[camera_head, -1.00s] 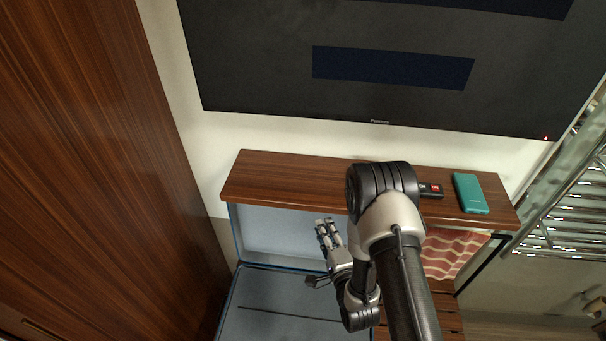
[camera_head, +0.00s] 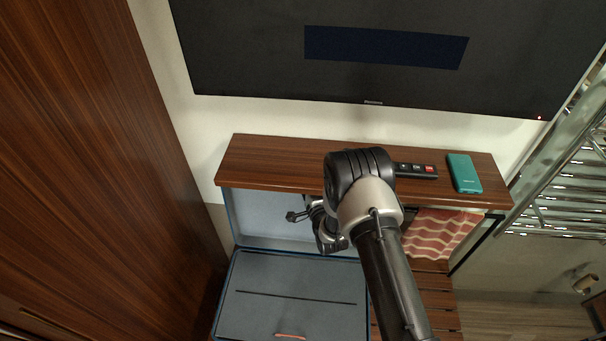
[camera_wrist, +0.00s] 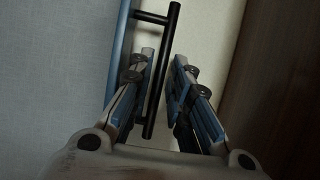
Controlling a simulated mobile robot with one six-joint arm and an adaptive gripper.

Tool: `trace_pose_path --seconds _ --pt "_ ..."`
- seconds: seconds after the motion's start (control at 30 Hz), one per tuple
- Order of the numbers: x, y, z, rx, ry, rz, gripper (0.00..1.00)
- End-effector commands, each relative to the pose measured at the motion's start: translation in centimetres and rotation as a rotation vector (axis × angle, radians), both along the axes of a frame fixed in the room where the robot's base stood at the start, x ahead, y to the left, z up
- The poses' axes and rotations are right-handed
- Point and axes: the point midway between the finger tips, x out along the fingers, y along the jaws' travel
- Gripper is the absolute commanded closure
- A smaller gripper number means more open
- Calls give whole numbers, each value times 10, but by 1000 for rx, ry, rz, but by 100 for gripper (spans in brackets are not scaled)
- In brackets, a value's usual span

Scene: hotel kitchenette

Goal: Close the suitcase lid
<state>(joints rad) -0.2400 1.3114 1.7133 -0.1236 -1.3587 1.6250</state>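The suitcase stands open in the head view. Its blue-edged, grey-lined lid (camera_head: 262,217) is upright at the back under the shelf, and its base (camera_head: 300,275) lies flat in front. In the wrist view, the lid's blue edge (camera_wrist: 119,45) runs down the left, with a black bar handle (camera_wrist: 172,22) beside it. My gripper (camera_wrist: 163,57) is open there, one finger on each side of the bar as it appears. I cannot tell if either finger touches it.
The wooden shelf (camera_head: 275,158) overhangs the lid and carries a black remote (camera_head: 417,170) and a teal box-like item (camera_head: 464,173). A red-striped cloth (camera_head: 440,232) hangs at right. A wooden panel (camera_head: 90,170) stands close on the left, and a television (camera_head: 370,70) above.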

Motion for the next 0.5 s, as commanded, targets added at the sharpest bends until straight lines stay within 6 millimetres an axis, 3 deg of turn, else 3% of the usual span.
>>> trace_pose_path --seconds 0.2,0.5 --pt "17 6 -3 0 1 -1 82" --pt "19 7 -2 0 1 -1 82"
